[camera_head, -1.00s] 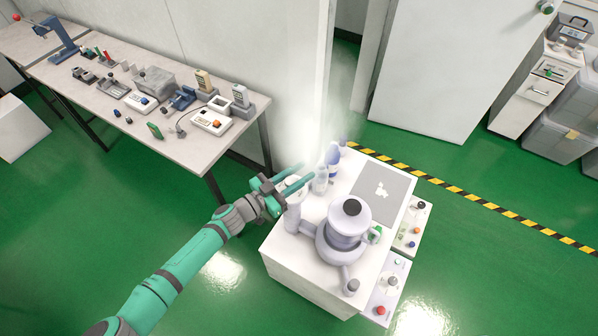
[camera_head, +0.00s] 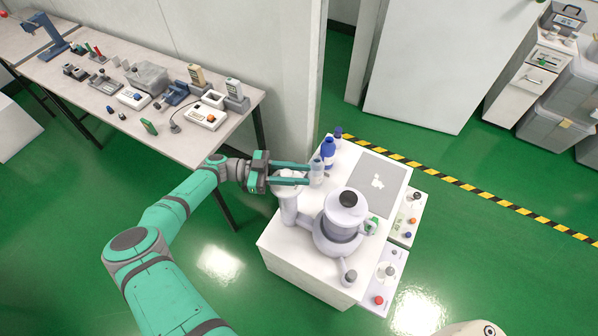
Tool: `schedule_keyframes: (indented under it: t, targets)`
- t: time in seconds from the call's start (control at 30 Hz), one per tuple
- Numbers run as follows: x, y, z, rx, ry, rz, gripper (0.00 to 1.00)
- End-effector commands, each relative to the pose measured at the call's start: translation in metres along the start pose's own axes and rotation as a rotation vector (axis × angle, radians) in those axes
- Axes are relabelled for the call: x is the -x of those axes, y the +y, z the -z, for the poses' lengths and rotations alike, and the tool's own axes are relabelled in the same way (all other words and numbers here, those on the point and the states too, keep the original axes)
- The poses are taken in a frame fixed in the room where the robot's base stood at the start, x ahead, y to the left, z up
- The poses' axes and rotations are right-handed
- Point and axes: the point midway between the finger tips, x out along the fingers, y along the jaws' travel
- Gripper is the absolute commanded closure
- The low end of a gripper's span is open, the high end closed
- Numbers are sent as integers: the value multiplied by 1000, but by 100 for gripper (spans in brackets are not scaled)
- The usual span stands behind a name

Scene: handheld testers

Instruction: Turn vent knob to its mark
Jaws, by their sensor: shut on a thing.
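A pale lavender machine (camera_head: 338,242) stands on the white cabinet, with a dark round cap on top and a short arm ending in a grey knob (camera_head: 350,276). Two control boxes with small knobs sit on the cabinet's right side, a front one (camera_head: 384,285) and a rear one (camera_head: 407,216). No label or mark is readable, so I cannot tell which part is the vent knob. My gripper (camera_head: 310,174) reaches in from the left, above a white cylindrical part (camera_head: 288,207).
A blue bottle (camera_head: 328,148) stands just behind the fingertips. A workbench (camera_head: 185,147) with several testers stands at left. Green floor is open in front. A pale rounded thing (camera_head: 474,329) shows at the bottom edge.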

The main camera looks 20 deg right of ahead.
Motion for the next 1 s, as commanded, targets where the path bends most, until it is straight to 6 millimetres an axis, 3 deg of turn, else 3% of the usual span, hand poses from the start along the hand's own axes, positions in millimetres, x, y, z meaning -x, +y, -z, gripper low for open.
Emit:
schedule_keyframes:
  t: [0.63,0.67,0.7,1.0]
  targets:
    - [-1,3,-2,1,-1,-50,93]
    - [-1,3,-2,1,-1,-50,64]
    - [-1,3,-2,1,-1,-50,54]
    - [0,2,-1,0,0,-48,52]
